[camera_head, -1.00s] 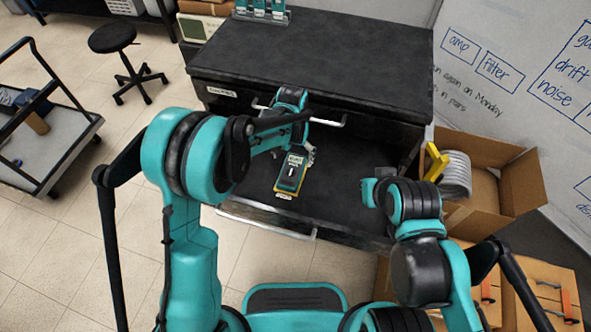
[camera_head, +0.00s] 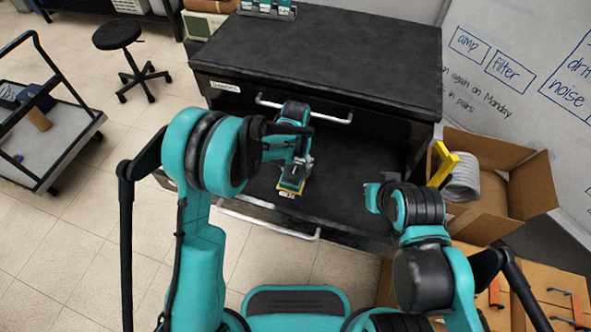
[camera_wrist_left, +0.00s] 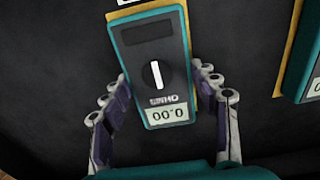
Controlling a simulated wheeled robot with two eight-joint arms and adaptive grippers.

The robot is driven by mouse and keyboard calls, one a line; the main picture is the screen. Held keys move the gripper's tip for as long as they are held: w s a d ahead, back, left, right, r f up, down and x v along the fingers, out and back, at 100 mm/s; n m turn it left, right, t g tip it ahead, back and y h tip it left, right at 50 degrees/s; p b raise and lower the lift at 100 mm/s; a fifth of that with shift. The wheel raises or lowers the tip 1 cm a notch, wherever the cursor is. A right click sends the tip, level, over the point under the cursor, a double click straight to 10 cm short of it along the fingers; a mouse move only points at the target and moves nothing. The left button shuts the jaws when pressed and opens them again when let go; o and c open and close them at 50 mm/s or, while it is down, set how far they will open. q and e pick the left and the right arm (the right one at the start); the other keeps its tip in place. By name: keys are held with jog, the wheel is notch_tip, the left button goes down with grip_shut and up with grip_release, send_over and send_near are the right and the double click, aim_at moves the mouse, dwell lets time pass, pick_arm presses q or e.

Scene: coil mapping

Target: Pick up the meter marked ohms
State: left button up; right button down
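The meter marked ohms (camera_wrist_left: 153,80) is a teal box with a dark face, a white pointer on a dial and a display reading 0.00. Its label shows upside down in the left wrist view. In the head view this meter (camera_head: 291,184) lies on the dark drawer surface (camera_head: 340,200), partly covered by my left gripper (camera_head: 299,170). In the left wrist view the fingers of my left gripper (camera_wrist_left: 160,80) are spread, one on each side of the meter, with narrow gaps.
A second teal meter with a yellow edge (camera_wrist_left: 306,55) lies to the right in the left wrist view. The black cabinet top (camera_head: 320,50) overhangs behind the drawer. A cardboard box (camera_head: 525,190) with a grey coil (camera_head: 463,178) stands at the right.

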pick_arm(q)
jog(key=shift+c, duration=1.1)
